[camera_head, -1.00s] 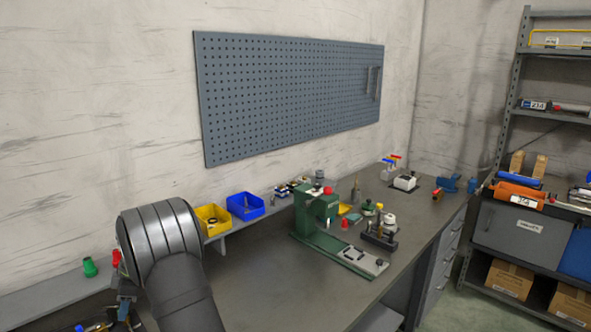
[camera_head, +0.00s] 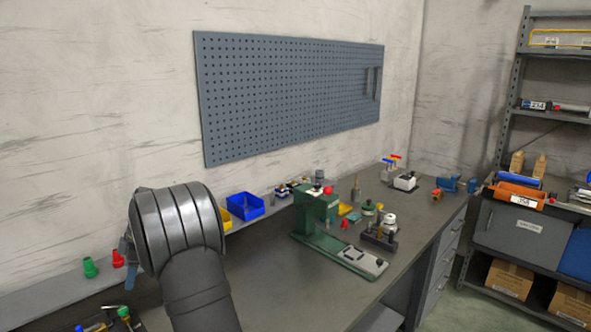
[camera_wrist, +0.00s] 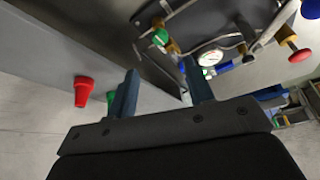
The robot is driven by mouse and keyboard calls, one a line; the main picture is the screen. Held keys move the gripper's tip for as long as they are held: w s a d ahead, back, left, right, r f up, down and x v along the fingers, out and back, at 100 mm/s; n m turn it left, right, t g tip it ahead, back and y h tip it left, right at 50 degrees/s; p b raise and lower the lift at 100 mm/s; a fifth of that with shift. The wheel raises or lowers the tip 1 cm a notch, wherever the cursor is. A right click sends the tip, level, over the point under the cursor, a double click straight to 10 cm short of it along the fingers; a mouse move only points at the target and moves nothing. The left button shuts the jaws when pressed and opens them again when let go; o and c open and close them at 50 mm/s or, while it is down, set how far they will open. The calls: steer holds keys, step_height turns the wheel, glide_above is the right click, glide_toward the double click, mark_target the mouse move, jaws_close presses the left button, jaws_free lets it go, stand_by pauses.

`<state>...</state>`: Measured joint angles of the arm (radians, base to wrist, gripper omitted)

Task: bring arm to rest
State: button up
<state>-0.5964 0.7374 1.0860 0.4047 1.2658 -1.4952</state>
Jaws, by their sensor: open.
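My gripper (camera_wrist: 160,95) shows in the wrist view with its two blue-grey fingers spread apart and nothing between them. In the head view my dark arm fills the lower left, and the gripper end is mostly hidden behind it. A red cone-shaped part (camera_wrist: 83,92) stands left of the fingers in the wrist view. A green part (camera_wrist: 112,99) is partly hidden behind the left finger. A green (camera_head: 90,267) and a red part (camera_head: 118,258) stand on the narrow shelf left of my arm in the head view.
A gauge (camera_wrist: 209,58) with pipes and valve knobs lies close beyond the fingers. The bench front is clear right of my arm.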

glide_toward(123, 309)
steer(key=x, duration=0.7)
steer(key=shift+s+a+f, duration=0.1)
steer(key=shift+s+f, duration=0.05)
steer(key=shift+f, duration=0.2)
steer(key=shift+a+f, duration=0.15)
steer(key=shift+f, duration=0.05)
steer(key=m, duration=0.1)
steer(key=m+t, duration=0.1)
steer(key=m, duration=0.1)
steer(key=shift+s+m, duration=0.2)
steer(key=shift+m, duration=0.1)
steer(key=m+t, duration=0.2)
steer(key=m, duration=0.2)
steer(key=shift+s+m, duration=0.15)
steer(key=shift+m, duration=0.15)
steer(key=shift+s+m+t+h, duration=0.15)
steer(key=shift+m+t, duration=0.25)
steer(key=shift+m, duration=0.6)
steer(key=shift+m+t+h, duration=0.15)
steer(key=shift+m+t, duration=0.25)
steer(key=shift+m, duration=0.6)
steer(key=shift+a+m+t+h, duration=0.1)
steer(key=shift+m+t+h, duration=0.35)
steer(key=shift+m, duration=1.25)
steer(key=shift+r, duration=0.15)
